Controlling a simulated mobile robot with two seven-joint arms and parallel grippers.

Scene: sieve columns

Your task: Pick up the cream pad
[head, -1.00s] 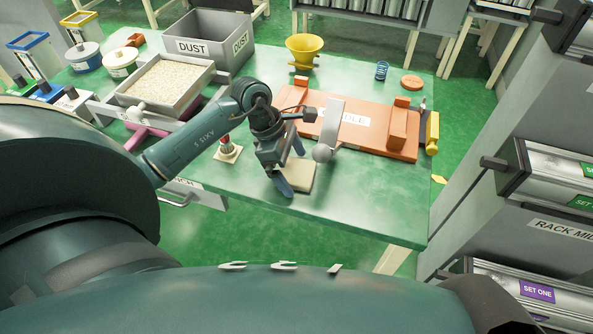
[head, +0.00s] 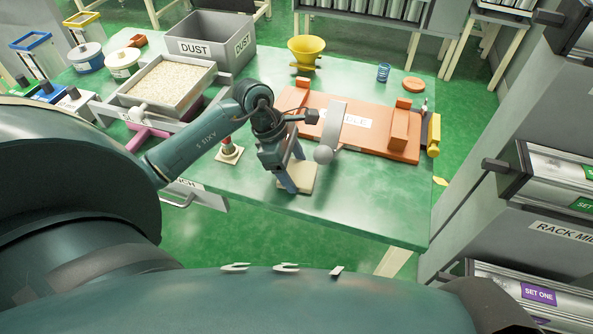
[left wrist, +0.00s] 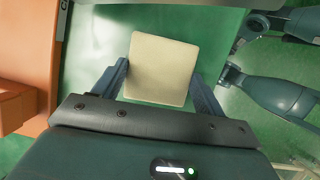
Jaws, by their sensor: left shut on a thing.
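The cream pad (head: 303,179) is a flat square on the green table near its front edge, right below my left gripper. My left gripper (head: 288,180) points down at it, its fingers in front of part of the pad. In the left wrist view the cream pad (left wrist: 161,70) lies between the two fingers of the left gripper (left wrist: 160,80), which are shut on its two sides. I cannot tell whether the pad is clear of the table. My right gripper is not in view.
An orange cradle board (head: 362,124) with a grey arm and ball lies just behind the pad. A small red-tipped piece on a cream base (head: 229,152) stands to the left. The sand tray (head: 166,85), dust bin (head: 209,40) and yellow funnel (head: 306,52) are farther back. Table right of the pad is clear.

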